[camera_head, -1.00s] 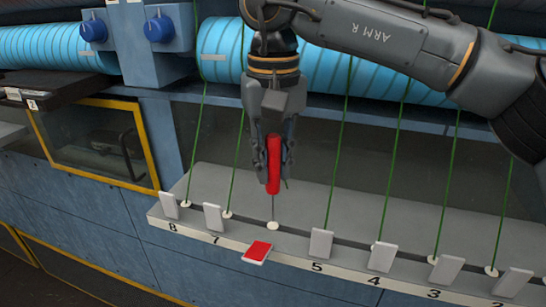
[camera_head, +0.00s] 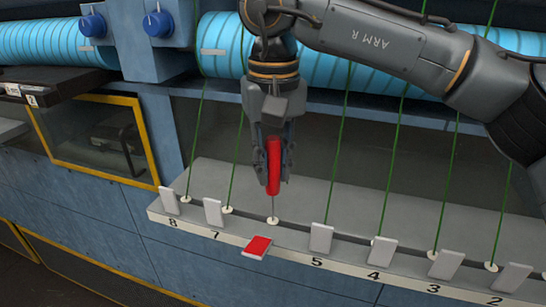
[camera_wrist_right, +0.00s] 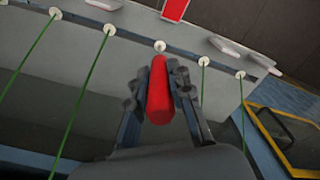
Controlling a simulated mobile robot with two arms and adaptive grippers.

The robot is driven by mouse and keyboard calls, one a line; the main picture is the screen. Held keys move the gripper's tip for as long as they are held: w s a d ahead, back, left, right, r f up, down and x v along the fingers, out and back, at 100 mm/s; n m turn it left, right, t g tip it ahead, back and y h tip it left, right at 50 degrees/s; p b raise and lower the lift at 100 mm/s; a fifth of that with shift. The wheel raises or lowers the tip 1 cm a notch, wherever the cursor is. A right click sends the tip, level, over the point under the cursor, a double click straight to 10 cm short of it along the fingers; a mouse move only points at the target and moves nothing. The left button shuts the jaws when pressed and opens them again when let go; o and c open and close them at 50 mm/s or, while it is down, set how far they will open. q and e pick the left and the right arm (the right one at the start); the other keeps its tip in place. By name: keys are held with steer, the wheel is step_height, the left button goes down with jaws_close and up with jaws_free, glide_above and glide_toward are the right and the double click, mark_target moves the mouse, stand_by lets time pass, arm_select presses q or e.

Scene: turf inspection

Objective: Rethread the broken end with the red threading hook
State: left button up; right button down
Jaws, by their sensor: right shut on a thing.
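My right gripper (camera_head: 273,185) is shut on the red threading hook (camera_head: 273,165), held upright with its red handle between the fingers. The hook's thin shaft points down at the white eyelet (camera_head: 273,220) of the position with the red tab (camera_head: 257,246), between 7 and 5. Its tip is at or just above the eyelet; I cannot tell if it is inside. In the right wrist view the hook (camera_wrist_right: 160,90) lies between the fingers, lined up with that eyelet (camera_wrist_right: 160,46). No green strand is seen running into this eyelet. The broken end cannot be made out. My left gripper is not in view.
Green strands (camera_head: 336,160) run down to the neighbouring eyelets on both sides, close to the gripper. White tabs (camera_head: 321,238) stand along the numbered grey ledge (camera_head: 410,276). A ribbed blue roller (camera_head: 220,45) lies behind my arm. A yellow-framed window (camera_head: 100,140) is at left.

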mark_target(273, 138)
steer(key=shift+f+b, duration=0.45)
steer(key=shift+f, duration=0.5)
stand_by(0.4)
steer(key=shift+r+p, duration=1.35)
steer(key=shift+r, duration=0.1)
steer(key=shift+r+p, duration=0.7)
steer(key=shift+r, duration=1.6)
